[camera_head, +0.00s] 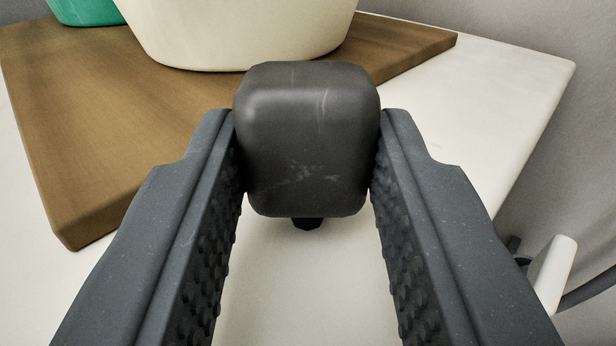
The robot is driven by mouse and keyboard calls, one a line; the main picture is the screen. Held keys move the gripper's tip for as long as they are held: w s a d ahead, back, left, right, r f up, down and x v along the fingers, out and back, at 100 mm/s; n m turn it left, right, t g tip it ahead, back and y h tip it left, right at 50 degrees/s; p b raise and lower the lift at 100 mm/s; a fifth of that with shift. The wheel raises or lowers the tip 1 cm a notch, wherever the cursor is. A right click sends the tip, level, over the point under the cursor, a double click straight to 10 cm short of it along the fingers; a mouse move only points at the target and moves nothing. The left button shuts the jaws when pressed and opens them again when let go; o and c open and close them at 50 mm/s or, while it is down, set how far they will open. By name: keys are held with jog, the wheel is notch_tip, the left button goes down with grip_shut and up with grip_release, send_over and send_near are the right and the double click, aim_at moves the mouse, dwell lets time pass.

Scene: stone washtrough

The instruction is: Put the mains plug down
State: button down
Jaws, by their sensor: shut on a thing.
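The mains plug (306,140) is a dark grey rounded block with light scuffs. It is in the middle of the view, between the fingertips of my gripper (308,150). Both fingers touch its sides, so my gripper is shut on it. A small black stub shows under the plug's lower edge. The plug's far side is hidden. A white surface lies below and behind it, and I cannot tell whether the plug touches it.
A brown board (90,130) lies on the white surface (500,90) at the left and back. A cream container (240,30) and a green one (85,10) stand on it. A white piece (553,272) with a dark cable is at the lower right. The white surface right of the board is clear.

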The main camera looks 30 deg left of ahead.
jog(key=shift+f, duration=0.4)
jog(key=shift+s+f, duration=0.1)
jog(key=shift+f, duration=0.1)
jog(key=c, duration=1.1)
grip_release()
jog(key=shift+f, duration=0.15)
jog(key=shift+o, duration=0.2)
jog(key=shift+f, duration=0.1)
jog(key=shift+s, duration=0.1)
jog(key=shift+r, duration=0.4)
jog(key=r+p+v, duration=0.1)
jog(key=v, duration=1)
jog(key=shift+s+d, duration=0.25)
jog(key=shift+d, duration=0.05)
